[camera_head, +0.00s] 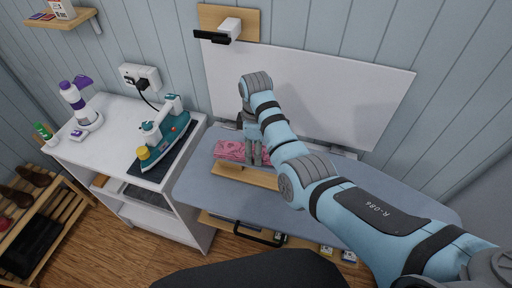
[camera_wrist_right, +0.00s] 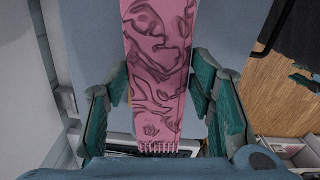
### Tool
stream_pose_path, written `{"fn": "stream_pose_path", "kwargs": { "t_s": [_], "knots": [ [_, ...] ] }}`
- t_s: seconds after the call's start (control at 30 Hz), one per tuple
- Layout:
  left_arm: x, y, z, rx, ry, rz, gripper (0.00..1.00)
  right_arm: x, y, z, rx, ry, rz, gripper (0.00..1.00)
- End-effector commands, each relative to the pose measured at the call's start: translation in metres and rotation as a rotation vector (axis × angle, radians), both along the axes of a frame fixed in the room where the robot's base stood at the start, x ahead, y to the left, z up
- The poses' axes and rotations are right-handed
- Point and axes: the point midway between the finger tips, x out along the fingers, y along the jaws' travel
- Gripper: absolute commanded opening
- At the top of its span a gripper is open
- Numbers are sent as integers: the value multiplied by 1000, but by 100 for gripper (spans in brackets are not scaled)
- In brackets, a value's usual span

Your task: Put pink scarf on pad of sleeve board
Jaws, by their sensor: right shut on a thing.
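The pink scarf (camera_head: 229,150) with a darker pattern lies folded at the wooden sleeve board (camera_head: 246,176) on the blue-grey ironing surface. The scarf hides the pad, so I cannot tell whether it rests on it or is held just above. My right gripper (camera_head: 254,156) points down at the scarf's right end and is shut on it. In the right wrist view the scarf (camera_wrist_right: 160,50) runs as a long strip between the teal fingers, its fringed end near the palm. My left gripper is not in view.
A teal iron (camera_head: 165,135) stands on a dark mat on the white cabinet (camera_head: 100,135) at left, beside a purple-and-white bottle (camera_head: 73,97). A white panel (camera_head: 310,95) stands behind the ironing surface (camera_head: 195,185). Wooden shoe rack (camera_head: 50,215) at lower left.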

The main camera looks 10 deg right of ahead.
Motion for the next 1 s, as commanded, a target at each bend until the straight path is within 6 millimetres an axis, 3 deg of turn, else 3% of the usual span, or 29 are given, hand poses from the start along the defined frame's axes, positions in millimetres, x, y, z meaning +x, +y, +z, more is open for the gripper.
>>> {"fn": "stream_pose_path", "kwargs": {
  "t_s": [1.0],
  "knots": [
    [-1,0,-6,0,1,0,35,0,0,-13,0,0,0,20]
  ]
}}
